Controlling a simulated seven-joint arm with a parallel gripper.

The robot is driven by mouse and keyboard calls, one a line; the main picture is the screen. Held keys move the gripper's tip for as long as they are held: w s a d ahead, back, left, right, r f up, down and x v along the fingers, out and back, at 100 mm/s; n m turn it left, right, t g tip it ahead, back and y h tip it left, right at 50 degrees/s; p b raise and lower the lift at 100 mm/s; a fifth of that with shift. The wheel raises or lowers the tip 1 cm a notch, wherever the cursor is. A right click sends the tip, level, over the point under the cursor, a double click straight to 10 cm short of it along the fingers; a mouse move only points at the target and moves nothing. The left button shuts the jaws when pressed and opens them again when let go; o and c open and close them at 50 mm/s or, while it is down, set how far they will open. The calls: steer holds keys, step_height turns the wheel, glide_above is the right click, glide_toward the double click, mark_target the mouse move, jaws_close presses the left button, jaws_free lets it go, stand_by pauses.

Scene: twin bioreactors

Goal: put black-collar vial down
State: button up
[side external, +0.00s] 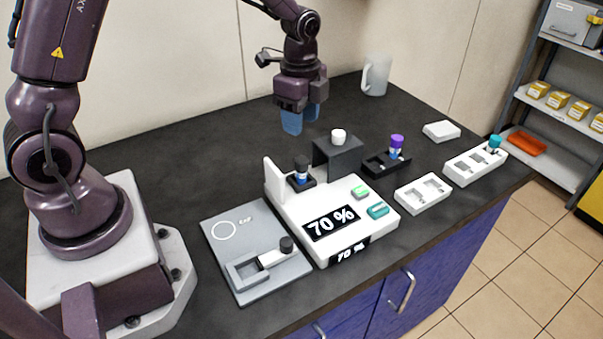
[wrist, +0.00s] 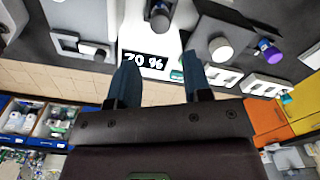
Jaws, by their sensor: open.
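The black-collar vial (side external: 301,170), with a black top and a blue and white label, stands upright in a small black holder on the white device (side external: 340,218). It also shows near the top of the wrist view (wrist: 159,18), where its base is hard to see. My gripper (side external: 302,119) is open and empty, with blue fingers pointing down. It hangs above the bench behind the device, apart from the vial. In the wrist view, the two fingers (wrist: 160,70) are spread with nothing between them.
A dark grey block with a white-capped piece (side external: 338,137) stands behind the device. A purple-capped vial (side external: 396,147) sits in a black tray to the right. White racks (side external: 423,194) and a teal-capped vial (side external: 494,143) lie farther right. A grey plate (side external: 262,250) is front left; a mug (side external: 376,76) stands behind.

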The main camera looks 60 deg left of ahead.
mark_target(302, 160)
steer(key=shift+f+m, duration=0.2)
steer(key=shift+m, duration=0.1)
step_height(302, 160, down, 13)
steer(key=shift+d+r, duration=0.1)
steer(key=shift+r, duration=0.1)
steer(key=c, duration=0.7)
steer(key=shift+c, duration=0.2)
